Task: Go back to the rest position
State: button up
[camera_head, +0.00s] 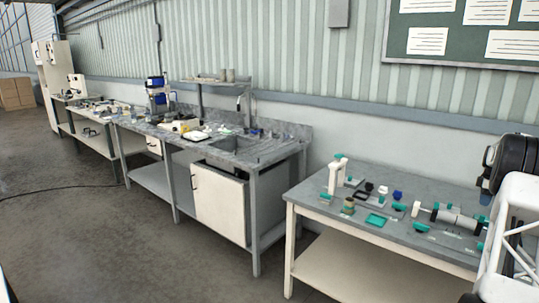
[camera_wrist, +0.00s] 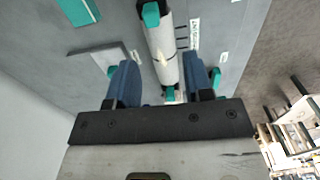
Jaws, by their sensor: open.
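My gripper (camera_wrist: 160,80) is in the wrist view, with its two blue fingers spread apart and nothing clearly held between them. A white roll with teal end pieces (camera_wrist: 163,45) lies beyond the fingers and shows partly in the gap between them. How far it is from the fingertips is hard to tell. In the head view a white roll with teal ends (camera_head: 452,217) lies at the right of the grey table (camera_head: 310,195). My gripper is not clearly seen in the head view.
A long bench with a sink (camera_head: 238,145) stands to the left. The floor (camera_head: 90,225) in front is open.

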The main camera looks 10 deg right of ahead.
jog(key=a+r+m, duration=0.1)
jog(key=a+r, duration=0.6)
jog(key=a, duration=0.5)
jog(key=a+r+m, duration=0.1)
jog(key=a+r, duration=0.7)
jog(key=a, duration=0.5)
jog(key=s+a+r+m, duration=0.1)
jog(key=s+a+r, duration=0.2)
jog(key=a, duration=0.6)
jog(key=s+a+r+m+t, duration=0.1)
jog(key=s+a+r, duration=0.25)
jog(key=a, duration=0.55)
jog(key=s+a+r, duration=0.2)
jog(key=s+a, duration=0.2)
jog(key=a, duration=0.4)
jog(key=s+a+m+t, duration=0.1)
jog(key=s+a+m, duration=0.2)
jog(key=s+a, duration=1.65)
jog(key=s+a+f, duration=0.3)
jog(key=s, duration=0.4)
jog(key=s+a+f+m, duration=0.1)
jog(key=s+a+f, duration=0.2)
jog(key=s, duration=0.3)
jog(key=s+a+f+m, duration=0.1)
jog(key=s+a+f, duration=0.2)
jog(key=s+a, duration=0.2)
jog(key=s, duration=0.2)
jog(key=shift+s+t, duration=0.3)
jog(key=shift+s, duration=0.05)
